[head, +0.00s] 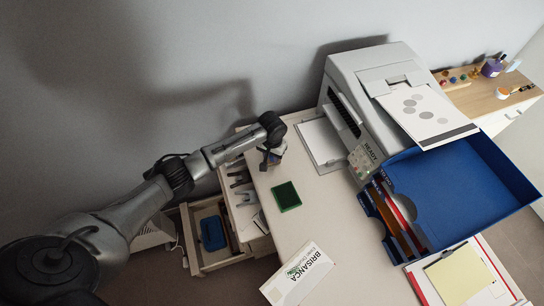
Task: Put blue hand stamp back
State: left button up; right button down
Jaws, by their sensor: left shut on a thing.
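My left gripper (269,161) is in the upper middle of the head view, above the back left corner of the desk. It is shut on a small dark, bluish thing, which I take to be the blue hand stamp; the fingers hide most of it. A pale holder with dark slots or grips (241,190) is at the desk's left edge, just left of and below the gripper. A green pad (286,196) lies on the desk, right of and below the gripper. My right gripper is out of view.
An open drawer (194,268) at lower left holds a blue object (213,233). A white printer (345,85) and a blue tray (520,181) stand on the right. A white Brisanca box (297,275) lies at the front. The desk middle (335,225) is clear.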

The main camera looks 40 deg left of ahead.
pick_arm(q)
jog(key=shift+f, duration=0.35)
jog(key=o, duration=0.8)
